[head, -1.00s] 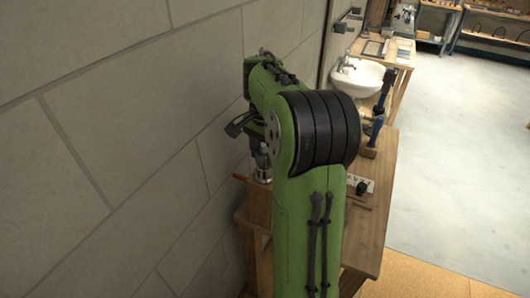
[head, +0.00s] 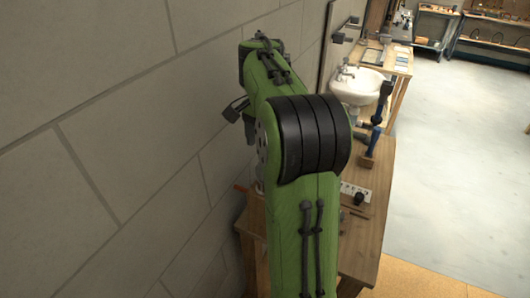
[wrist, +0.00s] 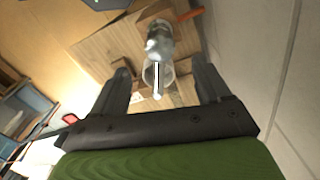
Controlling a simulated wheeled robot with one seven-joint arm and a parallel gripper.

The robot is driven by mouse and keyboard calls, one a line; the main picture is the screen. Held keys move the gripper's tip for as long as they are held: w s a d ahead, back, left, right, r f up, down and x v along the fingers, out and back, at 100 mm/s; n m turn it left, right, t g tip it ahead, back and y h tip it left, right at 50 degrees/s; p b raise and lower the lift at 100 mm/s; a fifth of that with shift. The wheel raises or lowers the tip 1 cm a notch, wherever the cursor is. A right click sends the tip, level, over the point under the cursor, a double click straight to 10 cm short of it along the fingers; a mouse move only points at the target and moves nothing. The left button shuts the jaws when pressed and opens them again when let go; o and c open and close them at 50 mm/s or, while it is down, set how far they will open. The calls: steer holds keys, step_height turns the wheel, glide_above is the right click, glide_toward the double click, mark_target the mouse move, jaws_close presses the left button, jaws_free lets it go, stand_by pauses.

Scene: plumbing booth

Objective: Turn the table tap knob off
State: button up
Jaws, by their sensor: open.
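The table tap (wrist: 160,42) is a shiny metal fixture on the wooden table in the wrist view. A bright, pale bar (wrist: 157,76) extends from it toward my gripper; I cannot tell if this is the knob. My gripper (wrist: 162,67) is open, with one dark finger on each side of the tap's near end. No contact shows. In the head view my arm hides nearly all of the tap and the fingertips. The knob's turned position cannot be told.
The wooden table (head: 370,235) stands against the block wall (head: 120,130). A white power strip (head: 355,191) and a blue clamp-like tool (head: 374,135) are on its right side. A white sink (head: 355,85) is behind. An orange-red piece (wrist: 190,15) lies near the tap. The floor at right is clear.

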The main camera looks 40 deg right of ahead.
step_height(320, 180, up, 8)
steer(key=p, duration=0.3)
steer(key=shift+f, duration=0.2)
steer(key=s+a+f+n+t, duration=0.2)
steer(key=s+a+n, duration=0.5)
steer(key=a, duration=0.4)
steer(key=s+a+f+n+t, duration=0.3)
steer(key=s+a+n, duration=0.5)
steer(key=a, duration=0.4)
steer(key=shift+f+n+t, duration=0.2)
steer(key=shift+n+t, duration=0.1)
steer(key=shift+n, duration=0.5)
steer(key=shift+s, duration=0.1)
